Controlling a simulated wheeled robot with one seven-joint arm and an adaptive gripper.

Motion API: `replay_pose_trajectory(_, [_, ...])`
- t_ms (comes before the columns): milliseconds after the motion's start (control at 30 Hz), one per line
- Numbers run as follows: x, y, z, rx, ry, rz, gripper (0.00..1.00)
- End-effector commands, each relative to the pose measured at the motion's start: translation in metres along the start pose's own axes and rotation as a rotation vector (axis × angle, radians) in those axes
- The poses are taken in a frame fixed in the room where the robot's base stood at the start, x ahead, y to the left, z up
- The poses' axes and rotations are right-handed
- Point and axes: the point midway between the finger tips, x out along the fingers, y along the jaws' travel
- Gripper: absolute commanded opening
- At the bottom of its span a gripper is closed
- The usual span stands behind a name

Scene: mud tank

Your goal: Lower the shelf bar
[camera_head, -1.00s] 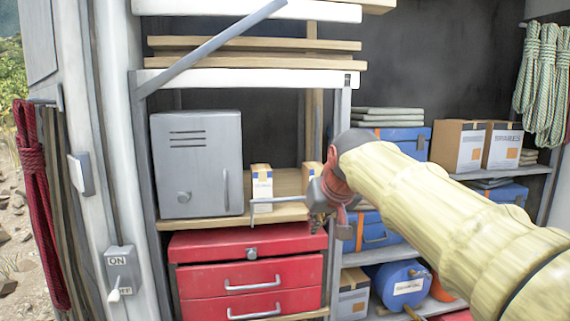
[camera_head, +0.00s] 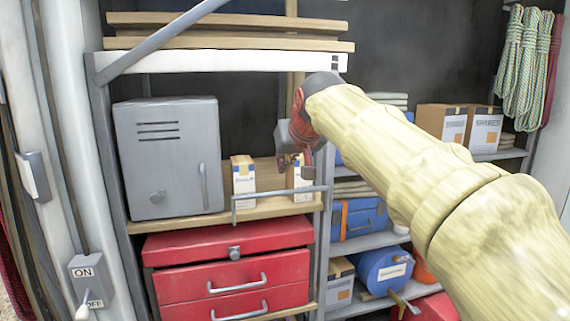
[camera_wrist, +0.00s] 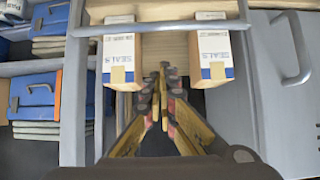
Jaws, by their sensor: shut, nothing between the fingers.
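The shelf bar (camera_head: 280,192) is a thin grey rail across the front of the wooden shelf, in front of two small boxes. In the wrist view, which is upside down, the bar (camera_wrist: 165,28) crosses near the top. My gripper (camera_head: 290,160) is just above the bar, by the right-hand box. In the wrist view my gripper (camera_wrist: 160,72) has its fingertips together, with nothing between them, and points into the gap between the boxes. I cannot tell whether it touches the bar.
The boxes (camera_head: 243,180) (camera_head: 300,180) stand close behind the bar. A grey locker (camera_head: 168,160) stands left of them. A red drawer chest (camera_head: 230,265) is below the shelf. White upper shelf edge (camera_head: 220,62) and a diagonal strut (camera_head: 165,40) are above.

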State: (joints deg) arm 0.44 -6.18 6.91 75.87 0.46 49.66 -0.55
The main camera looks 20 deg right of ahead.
Motion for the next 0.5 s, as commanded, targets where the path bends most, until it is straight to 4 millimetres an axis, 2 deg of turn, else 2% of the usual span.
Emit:
replay_pose_trajectory(100, [0.024, 0.000, 0.000, 0.000, -0.005, 0.000, 0.00])
replay_pose_trajectory(400, [0.075, 0.000, 0.000, 0.000, -0.005, 0.000, 0.00])
replay_pose_trajectory(433, [0.077, 0.000, 0.000, 0.000, -0.003, 0.000, 0.00])
replay_pose_trajectory(500, [0.066, 0.000, 0.007, 0.000, 0.002, 0.000, 0.00])
